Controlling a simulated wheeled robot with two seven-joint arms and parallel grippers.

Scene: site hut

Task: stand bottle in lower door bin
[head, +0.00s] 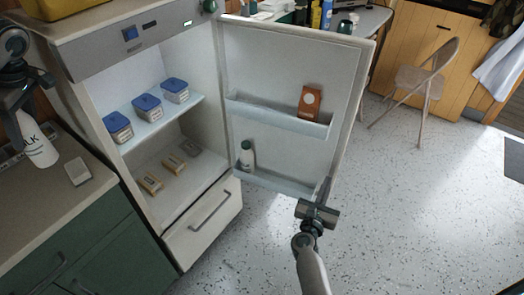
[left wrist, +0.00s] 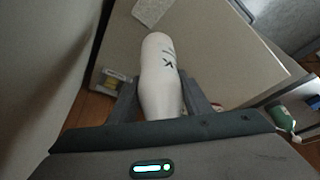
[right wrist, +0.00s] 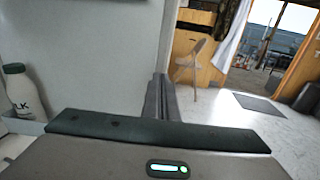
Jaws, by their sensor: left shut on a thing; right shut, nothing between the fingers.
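A white bottle (head: 38,145) with dark lettering hangs tilted over the counter at the left of the head view. My left gripper (head: 22,98) is shut on it; the left wrist view shows the bottle (left wrist: 158,75) between the fingers. The fridge door is open. Its lower door bin (head: 275,182) holds another white bottle (head: 247,155) with a dark green cap, upright at the bin's left end. That bottle also shows in the right wrist view (right wrist: 22,92). My right gripper (head: 324,191) is shut and empty by the door's lower free corner.
The upper door bin (head: 275,114) holds a brown carton (head: 310,101). Blue-lidded tubs (head: 147,104) stand on the fridge shelf, with small packets (head: 173,163) below. A pale block (head: 77,171) lies on the counter (head: 45,200). A folding chair (head: 420,80) stands beyond the door.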

